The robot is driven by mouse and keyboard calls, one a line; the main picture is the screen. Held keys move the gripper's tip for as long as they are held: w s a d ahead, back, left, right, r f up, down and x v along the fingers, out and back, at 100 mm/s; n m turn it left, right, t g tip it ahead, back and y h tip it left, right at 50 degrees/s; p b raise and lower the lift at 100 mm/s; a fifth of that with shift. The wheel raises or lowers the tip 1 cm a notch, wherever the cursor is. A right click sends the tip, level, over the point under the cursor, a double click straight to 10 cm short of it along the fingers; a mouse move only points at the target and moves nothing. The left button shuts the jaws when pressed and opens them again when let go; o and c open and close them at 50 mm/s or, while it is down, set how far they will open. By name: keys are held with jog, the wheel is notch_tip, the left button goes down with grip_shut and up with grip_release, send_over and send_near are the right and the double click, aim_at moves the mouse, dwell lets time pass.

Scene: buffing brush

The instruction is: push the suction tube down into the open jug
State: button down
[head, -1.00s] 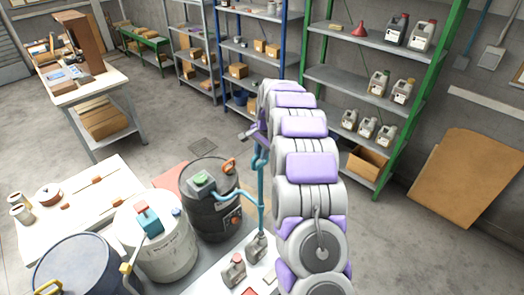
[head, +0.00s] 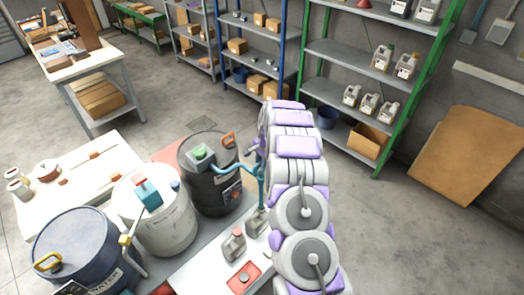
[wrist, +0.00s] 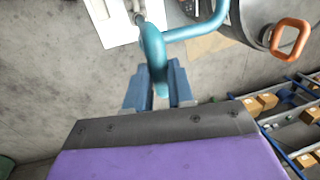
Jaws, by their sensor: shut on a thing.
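The teal suction tube (head: 261,187) runs from the pump on the black drum to an upright part above the open grey jug (head: 256,224). Its lower end meets the jug at the mouth; how deep it sits inside I cannot tell. My gripper (head: 256,148) is at the tube's upper part, partly hidden by my arm. In the wrist view, the blue fingers of my gripper (wrist: 158,88) are shut around the teal tube (wrist: 152,48).
A second grey jug with a red cap (head: 234,245) stands left of the open jug. The black drum (head: 212,180), a white drum (head: 168,225) and a blue drum (head: 78,250) stand to the left. A red tray (head: 243,279) lies in front. Shelves stand behind.

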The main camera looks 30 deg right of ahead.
notch_tip(320, 180, down, 3)
jog(key=shift+r, duration=0.1)
jog(key=shift+s, duration=0.1)
jog(key=c, duration=1)
grip_release()
jog(key=shift+f, duration=0.2)
jog(key=shift+r, duration=0.1)
jog(key=shift+r, duration=0.15)
jog(key=s+r, duration=0.1)
jog(key=r, duration=0.4)
jog(key=s+d+r+b, duration=0.1)
jog(key=r, duration=0.5)
jog(key=s+r, duration=0.1)
jog(key=r, duration=0.4)
jog(key=shift+d+r, duration=0.15)
jog(key=shift+r, duration=0.2)
